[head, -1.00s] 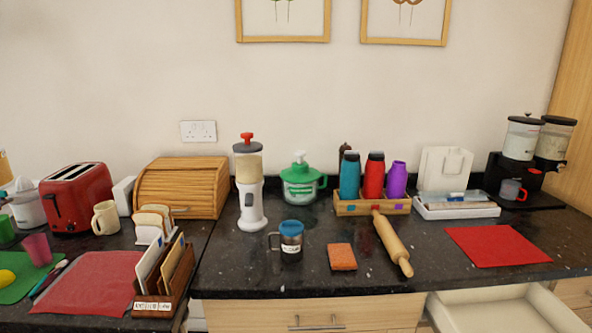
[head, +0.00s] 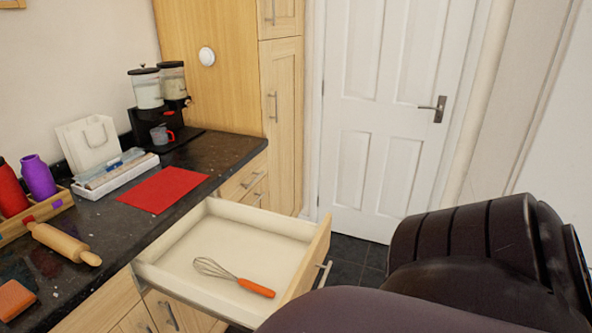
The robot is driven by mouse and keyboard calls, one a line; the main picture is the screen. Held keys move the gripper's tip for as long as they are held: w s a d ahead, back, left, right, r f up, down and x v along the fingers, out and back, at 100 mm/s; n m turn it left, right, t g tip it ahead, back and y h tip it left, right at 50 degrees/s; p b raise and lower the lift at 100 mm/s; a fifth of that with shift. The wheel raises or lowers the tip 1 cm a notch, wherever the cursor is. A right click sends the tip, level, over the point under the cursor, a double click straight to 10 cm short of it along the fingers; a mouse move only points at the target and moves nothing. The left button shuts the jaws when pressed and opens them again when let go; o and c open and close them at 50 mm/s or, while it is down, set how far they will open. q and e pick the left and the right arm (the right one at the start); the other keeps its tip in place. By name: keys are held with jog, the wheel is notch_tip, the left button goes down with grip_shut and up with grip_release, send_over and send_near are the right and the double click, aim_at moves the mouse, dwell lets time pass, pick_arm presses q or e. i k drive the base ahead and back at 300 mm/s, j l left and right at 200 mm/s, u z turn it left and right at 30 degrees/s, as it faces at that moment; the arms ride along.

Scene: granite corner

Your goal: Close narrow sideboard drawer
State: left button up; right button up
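The narrow drawer (head: 190,248) is pulled far out from under the dark granite counter in the head view. Its wooden front (head: 309,262) faces right, with a metal handle (head: 323,274) on the outer side. A whisk (head: 236,278) with an orange handle lies inside on the pale drawer floor. A dark arm link of mine fills the lower right and hides the drawer's near front corner. Neither gripper shows in this view.
The granite counter (head: 112,222) holds a red mat (head: 162,189), a rolling pin (head: 63,243), a white tray (head: 118,172) and a coffee machine (head: 160,120). A tall wooden cupboard (head: 283,110) and a closed white door (head: 385,110) stand behind. Dark floor (head: 352,255) shows between drawer and door.

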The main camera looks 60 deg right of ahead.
aim_at(284, 254)
jog(key=z, duration=2.1)
